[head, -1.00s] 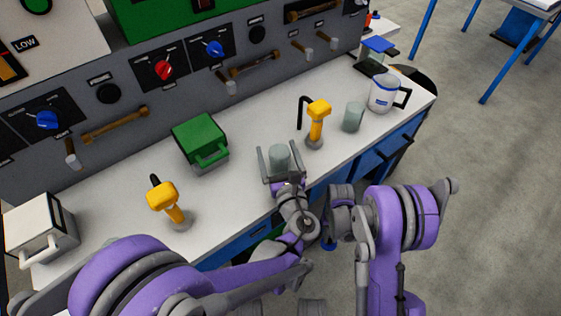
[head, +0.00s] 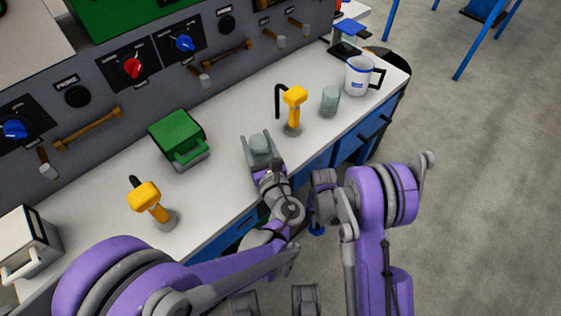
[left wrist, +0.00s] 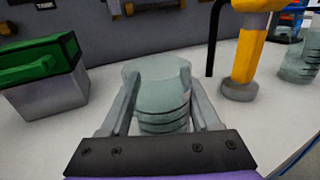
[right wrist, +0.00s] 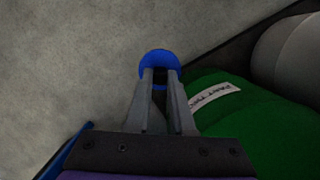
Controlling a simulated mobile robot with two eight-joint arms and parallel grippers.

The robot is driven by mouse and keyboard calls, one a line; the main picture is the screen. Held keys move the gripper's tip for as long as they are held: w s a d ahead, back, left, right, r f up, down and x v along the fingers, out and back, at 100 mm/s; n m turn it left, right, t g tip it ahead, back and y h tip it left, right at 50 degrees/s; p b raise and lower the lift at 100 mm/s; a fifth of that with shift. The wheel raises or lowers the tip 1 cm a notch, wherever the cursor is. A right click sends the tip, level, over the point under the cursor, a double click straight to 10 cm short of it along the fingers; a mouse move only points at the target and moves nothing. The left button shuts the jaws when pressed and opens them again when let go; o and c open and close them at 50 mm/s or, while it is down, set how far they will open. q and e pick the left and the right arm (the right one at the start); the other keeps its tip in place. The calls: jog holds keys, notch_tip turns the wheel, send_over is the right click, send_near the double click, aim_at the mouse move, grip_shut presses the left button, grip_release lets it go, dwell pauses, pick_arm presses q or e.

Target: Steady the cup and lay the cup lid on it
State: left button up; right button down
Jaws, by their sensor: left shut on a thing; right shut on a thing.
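A translucent grey-green cup (head: 259,145) stands upright near the counter's front edge. My left gripper (head: 260,152) is shut around it, one finger on each side; the left wrist view shows the ribbed cup (left wrist: 160,95) between the fingers. My right gripper (right wrist: 161,78) is shut on a round blue piece (right wrist: 158,58), seemingly the cup lid. In the head view this blue lid (head: 317,230) shows small below my right wrist, out in front of the counter and apart from the cup. The right fingertips are mostly hidden in the head view.
A second similar cup (head: 330,101) and a white mug (head: 360,77) stand to the right. A green labelled surface (right wrist: 235,115) lies below my right gripper.

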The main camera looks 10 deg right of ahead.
jog(key=w+d+r+n+t, duration=0.1)
jog(key=w+d+r+n, duration=0.15)
jog(key=d+r, duration=0.45)
jog(key=w+d+r+n, duration=0.2)
jog(key=w+d+r, duration=0.15)
jog(key=r, duration=0.75)
notch_tip(320, 180, up, 31)
jog(key=n+t, duration=0.2)
jog(key=n, duration=0.1)
send_over(260, 152)
jog(key=w, duration=0.3)
jog(key=shift+s+f, duration=0.15)
jog(key=shift+f, duration=1.3)
jog(key=shift+s+f, duration=0.1)
jog(key=shift+f, duration=1.35)
jog(key=shift+d+f, duration=0.1)
jog(key=shift+f, duration=0.05)
